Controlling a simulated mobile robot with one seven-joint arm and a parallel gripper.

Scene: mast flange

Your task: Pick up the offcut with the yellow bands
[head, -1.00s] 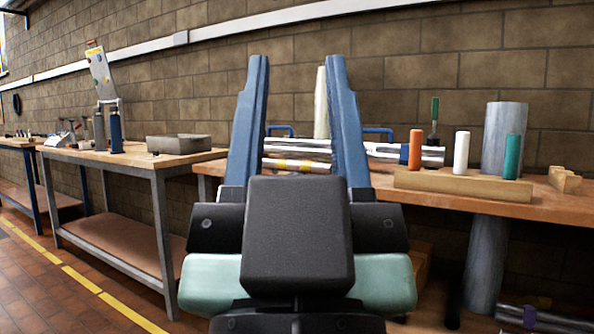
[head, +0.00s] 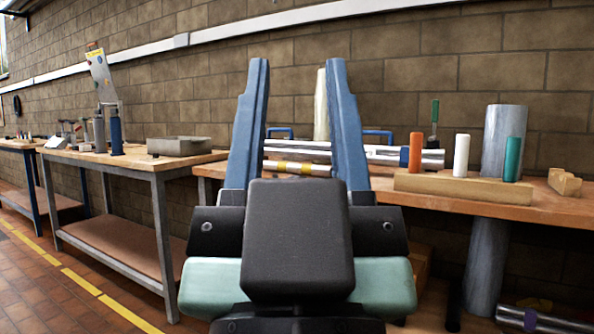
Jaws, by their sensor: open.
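My gripper (head: 300,75) is open, with its two blue fingers pointing up and away and a wide gap between them. Through the gap I see the offcut with yellow bands (head: 290,167), a short metal tube lying on the right-hand workbench (head: 480,205). Its ends are partly hidden behind my fingers. The gripper is on the near side of it and empty. Another shiny tube (head: 300,152) lies just behind the offcut, with its visible end right of my right finger.
A wooden block (head: 460,187) with orange, white and green handles stands right of my gripper. Behind it is a thick grey upright pipe (head: 503,140). A cream cylinder (head: 321,110) stands behind the tubes. A grey tray (head: 178,145) sits on the left bench.

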